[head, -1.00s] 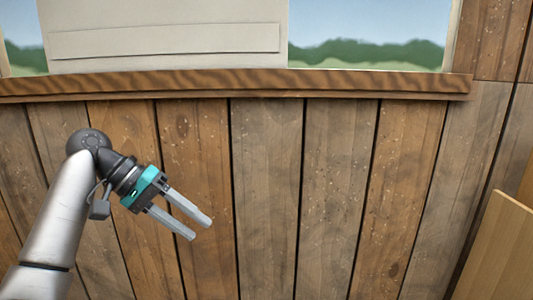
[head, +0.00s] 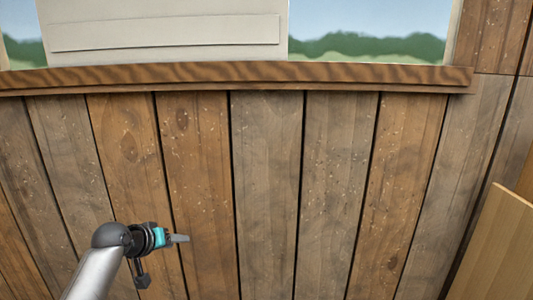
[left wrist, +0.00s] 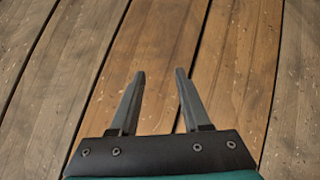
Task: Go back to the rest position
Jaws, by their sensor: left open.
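My left gripper (head: 181,239) is low at the left in the head view, in front of the plank wall and pointing right. Seen nearly edge-on there, its fingers overlap. In the left wrist view the two fingers (left wrist: 158,75) stand apart with nothing between them, and only planks show beyond. My right gripper is not in view.
A plank wall (head: 267,180) fills most of the head view. A dark wooden ledge (head: 240,75) runs across its top, with a pale panel (head: 165,32) and a window (head: 370,35) above. A light wooden board (head: 500,250) stands at the lower right.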

